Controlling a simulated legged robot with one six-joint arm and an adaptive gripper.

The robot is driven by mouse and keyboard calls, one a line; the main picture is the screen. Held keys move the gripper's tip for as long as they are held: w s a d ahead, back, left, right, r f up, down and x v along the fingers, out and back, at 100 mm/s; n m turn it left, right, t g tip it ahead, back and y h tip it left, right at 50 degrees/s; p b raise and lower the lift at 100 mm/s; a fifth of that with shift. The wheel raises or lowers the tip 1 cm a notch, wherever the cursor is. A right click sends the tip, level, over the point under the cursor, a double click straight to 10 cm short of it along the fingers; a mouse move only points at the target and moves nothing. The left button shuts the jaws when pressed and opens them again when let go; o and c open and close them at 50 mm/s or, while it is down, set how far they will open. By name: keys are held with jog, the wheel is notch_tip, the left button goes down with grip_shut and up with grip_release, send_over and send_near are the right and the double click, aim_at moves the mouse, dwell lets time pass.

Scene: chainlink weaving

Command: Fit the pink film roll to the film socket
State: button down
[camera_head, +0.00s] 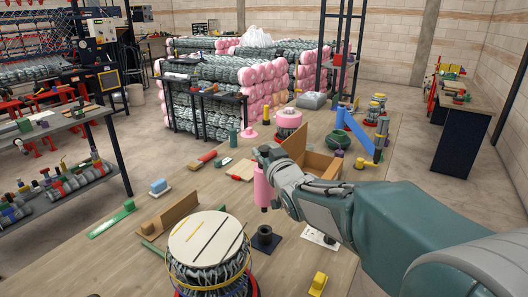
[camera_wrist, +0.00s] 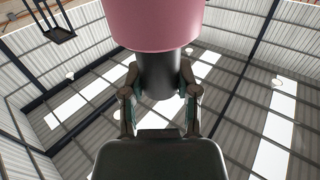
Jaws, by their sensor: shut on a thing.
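The pink film roll (camera_head: 262,187) hangs upright over the table in the head view, with a dark core end showing below the pink. My gripper (camera_head: 267,154) is shut on the upper end of its core. In the wrist view the fingers (camera_wrist: 160,88) clamp the dark grey core from both sides, and the pink body (camera_wrist: 155,22) fills the top edge. A black upright cylinder on a dark square base, seemingly the film socket (camera_head: 265,237), stands on the table below the roll and apart from it.
A netting bundle with a round cream top (camera_head: 207,238) stands at the front left of the table (camera_head: 165,235). An open cardboard box (camera_head: 322,163) lies behind my wrist. A yellow block (camera_head: 318,283), a white card (camera_head: 318,238) and a wooden angle piece (camera_head: 170,215) lie nearby.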

send_over(269, 194)
jog(key=x, duration=0.2)
jog(key=shift+w+a+f, duration=0.1)
jog(key=shift+f, duration=1.2)
jog(key=shift+w+a+f, duration=0.1)
jog(key=shift+f, duration=3.5)
jog(key=shift+d+f, duration=0.1)
jog(key=shift+f, duration=0.25)
jog(key=shift+s+f, duration=0.1)
jog(key=shift+f, duration=0.1)
jog(key=shift+c, duration=1.3)
grip_release()
